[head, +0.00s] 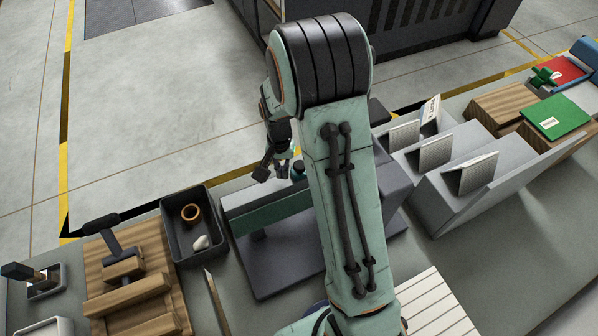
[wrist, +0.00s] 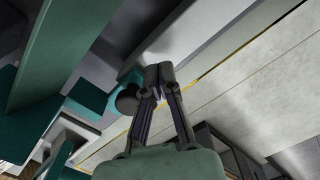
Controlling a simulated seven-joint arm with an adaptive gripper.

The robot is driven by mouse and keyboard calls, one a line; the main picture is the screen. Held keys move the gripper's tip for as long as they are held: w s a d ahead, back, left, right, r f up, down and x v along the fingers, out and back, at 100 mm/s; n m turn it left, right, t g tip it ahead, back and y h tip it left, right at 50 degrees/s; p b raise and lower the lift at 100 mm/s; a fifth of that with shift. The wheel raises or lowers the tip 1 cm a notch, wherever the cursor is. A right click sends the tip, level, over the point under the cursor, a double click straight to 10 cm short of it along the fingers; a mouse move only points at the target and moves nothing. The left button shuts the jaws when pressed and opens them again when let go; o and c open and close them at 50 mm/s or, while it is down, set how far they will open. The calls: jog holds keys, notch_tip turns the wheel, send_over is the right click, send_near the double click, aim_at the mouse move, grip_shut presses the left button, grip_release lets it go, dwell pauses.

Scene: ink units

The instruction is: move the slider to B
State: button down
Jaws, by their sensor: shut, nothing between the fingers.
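A dark round knob on a teal block, which looks like the slider (head: 298,172), shows just right of the fingers in the head view. In the wrist view the knob (wrist: 127,101) is close beside the fingers on their left; whether they touch I cannot tell. My arm hides the unit's right part. No B mark is readable.
A dark tray (head: 172,250) with an orange ring and a pale piece stands left of the unit. A wooden fixture (head: 128,290) with a dark handle is farther left. Grey stepped holders (head: 480,195) with white cards stand at right, with a green book (head: 556,117) beyond.

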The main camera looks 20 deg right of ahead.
notch_tip(320, 180, up, 7)
jog(key=shift+a, duration=0.15)
dwell(0.4)
